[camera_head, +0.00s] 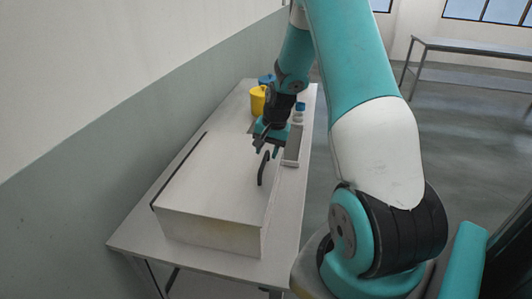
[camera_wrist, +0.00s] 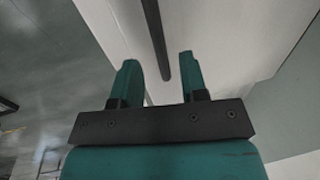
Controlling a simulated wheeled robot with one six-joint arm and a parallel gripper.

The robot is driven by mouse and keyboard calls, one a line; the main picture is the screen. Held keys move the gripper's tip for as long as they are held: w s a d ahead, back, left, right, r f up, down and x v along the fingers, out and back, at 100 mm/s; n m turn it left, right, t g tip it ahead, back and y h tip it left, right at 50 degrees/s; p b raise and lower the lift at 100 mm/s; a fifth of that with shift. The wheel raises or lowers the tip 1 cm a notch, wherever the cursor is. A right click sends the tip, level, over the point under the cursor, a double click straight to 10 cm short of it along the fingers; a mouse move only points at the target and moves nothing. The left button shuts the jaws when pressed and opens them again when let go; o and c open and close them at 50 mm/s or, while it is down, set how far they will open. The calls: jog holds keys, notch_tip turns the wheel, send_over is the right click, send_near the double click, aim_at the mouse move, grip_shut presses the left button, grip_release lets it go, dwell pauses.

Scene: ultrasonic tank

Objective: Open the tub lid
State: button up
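The tub (camera_head: 205,232) is a white box on a table by the wall. Its flat lid (camera_head: 205,175) lies shut on top. A dark curved handle (camera_head: 262,170) is at the lid's right edge. My gripper (camera_head: 267,148) is just beyond the handle's far end, close to it. In the wrist view my gripper (camera_wrist: 158,62) is open with its fingers apart. The handle (camera_wrist: 154,30) appears as a dark bar whose end reaches between the fingertips in the picture. I cannot tell whether it touches a finger.
A grey tray (camera_head: 293,146) lies right of the tub. A yellow container (camera_head: 257,100), a blue one (camera_head: 266,79) and a small blue-capped bottle (camera_head: 299,107) stand at the table's far end. The wall (camera_head: 90,150) runs along the left.

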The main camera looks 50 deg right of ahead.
jog(key=shift+w+a+f, duration=0.1)
jog(key=shift+w+f, duration=0.1)
jog(key=shift+f, duration=1.15)
